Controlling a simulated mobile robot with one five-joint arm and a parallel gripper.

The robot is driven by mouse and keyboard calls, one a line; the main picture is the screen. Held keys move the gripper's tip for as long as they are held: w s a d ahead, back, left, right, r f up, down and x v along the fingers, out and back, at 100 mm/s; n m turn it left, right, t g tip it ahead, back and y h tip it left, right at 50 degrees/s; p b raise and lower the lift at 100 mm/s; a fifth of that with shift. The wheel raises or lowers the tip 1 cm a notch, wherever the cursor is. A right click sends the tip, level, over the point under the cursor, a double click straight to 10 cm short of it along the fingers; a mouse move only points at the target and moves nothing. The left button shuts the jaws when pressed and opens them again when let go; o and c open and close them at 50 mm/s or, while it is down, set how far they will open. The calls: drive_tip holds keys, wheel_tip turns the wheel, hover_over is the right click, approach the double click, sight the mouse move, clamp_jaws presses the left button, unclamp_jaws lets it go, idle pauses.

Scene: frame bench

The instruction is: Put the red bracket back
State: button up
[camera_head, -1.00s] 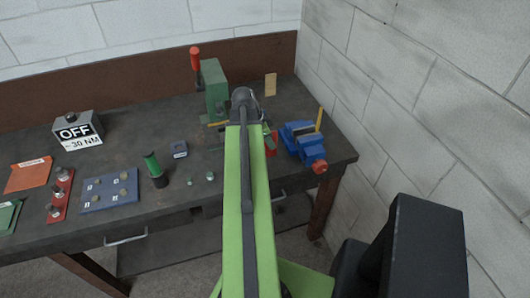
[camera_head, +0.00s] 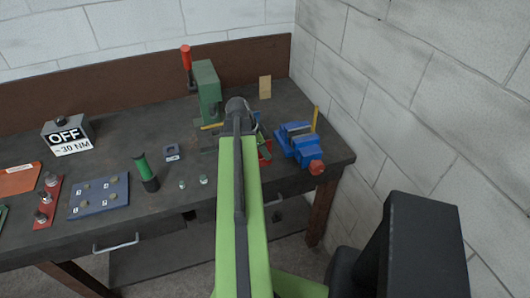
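A red piece (camera_head: 266,153) shows just right of my arm's far end, on or close above the bench top. It is partly hidden by my arm and by a dark green piece, so I cannot tell whether it is the red bracket. My gripper is at the far end of my green arm, near the dark wrist (camera_head: 238,107). Its fingers are hidden, so I cannot tell whether they are open or hold anything. A flat red strip with several knobs (camera_head: 47,201) lies at the left of the bench.
A blue vise (camera_head: 297,144) stands close on the right, near the wall. A green press with a red handle (camera_head: 207,90) stands behind my wrist. A blue plate (camera_head: 99,196), a green-handled tool (camera_head: 146,173) and an OFF box (camera_head: 67,135) stand left. The bench (camera_head: 120,150) has bare patches there.

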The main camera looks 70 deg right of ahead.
drive_tip(key=shift+o, duration=0.2)
drive_tip(key=p+v, duration=1.1)
drive_tip(key=v, duration=0.1)
drive_tip(key=shift+r, duration=0.2)
